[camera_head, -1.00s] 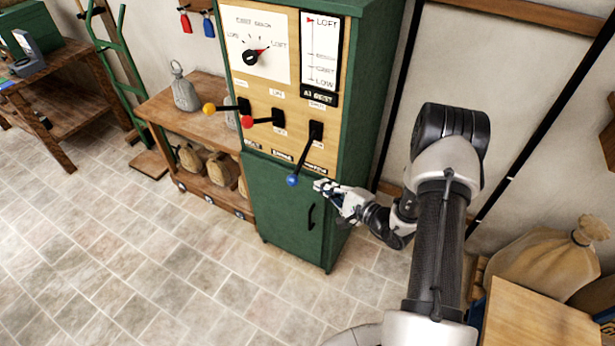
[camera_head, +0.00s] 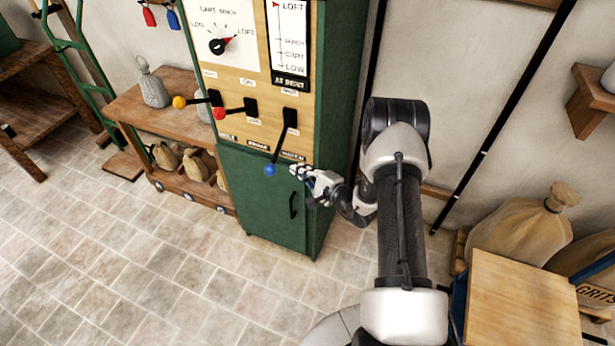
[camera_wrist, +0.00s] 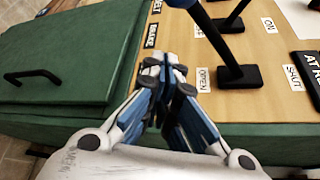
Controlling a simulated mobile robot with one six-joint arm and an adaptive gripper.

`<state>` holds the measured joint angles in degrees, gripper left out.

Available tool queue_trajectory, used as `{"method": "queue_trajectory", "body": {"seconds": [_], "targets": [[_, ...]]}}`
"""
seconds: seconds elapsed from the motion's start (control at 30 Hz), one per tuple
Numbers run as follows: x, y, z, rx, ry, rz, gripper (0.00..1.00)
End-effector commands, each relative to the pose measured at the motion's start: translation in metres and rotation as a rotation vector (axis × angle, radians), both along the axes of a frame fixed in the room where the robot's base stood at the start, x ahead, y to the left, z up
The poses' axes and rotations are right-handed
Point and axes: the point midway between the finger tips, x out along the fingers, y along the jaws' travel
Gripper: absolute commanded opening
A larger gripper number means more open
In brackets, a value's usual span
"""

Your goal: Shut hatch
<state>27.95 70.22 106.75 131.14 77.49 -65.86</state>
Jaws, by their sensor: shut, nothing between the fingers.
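The hatch lever (camera_head: 285,137) is a black handle with a blue knob (camera_head: 270,169) on the right of the wooden control panel (camera_head: 255,92). It slants down and outward, toward the lower end of its travel. In the wrist view its black base (camera_wrist: 240,77) sits between an OPEN label (camera_wrist: 203,79) and a SHUT label (camera_wrist: 293,77); the blue part shows at the top edge. My gripper (camera_head: 297,170) is shut and empty, just right of the knob at about its height in the picture. In the wrist view my fingertips (camera_wrist: 165,72) are over the panel's lower edge, apart from the lever.
Two more levers, with a yellow knob (camera_head: 179,102) and a red knob (camera_head: 219,114), stand to the left. Below is the green cabinet door (camera_head: 255,190) with a black handle (camera_head: 293,205). A wooden table (camera_head: 525,300) and sacks (camera_head: 520,225) are at right. Floor in front is clear.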

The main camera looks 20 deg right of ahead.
Motion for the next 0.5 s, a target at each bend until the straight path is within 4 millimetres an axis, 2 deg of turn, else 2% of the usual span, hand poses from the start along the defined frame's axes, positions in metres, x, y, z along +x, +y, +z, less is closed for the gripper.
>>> {"method": "queue_trajectory", "body": {"seconds": [0.1, 0.23, 0.3, 0.5], "targets": [[0.023, 0.01, -0.006, -0.002, -0.002, 0.004, 0.0], [0.043, 0.018, -0.01, -0.001, -0.001, 0.002, 0.0], [0.033, 0.026, -0.003, 0.002, 0.002, 0.002, 0.0], [0.021, 0.041, 0.006, 0.0, 0.0, 0.0, 0.0]]}}
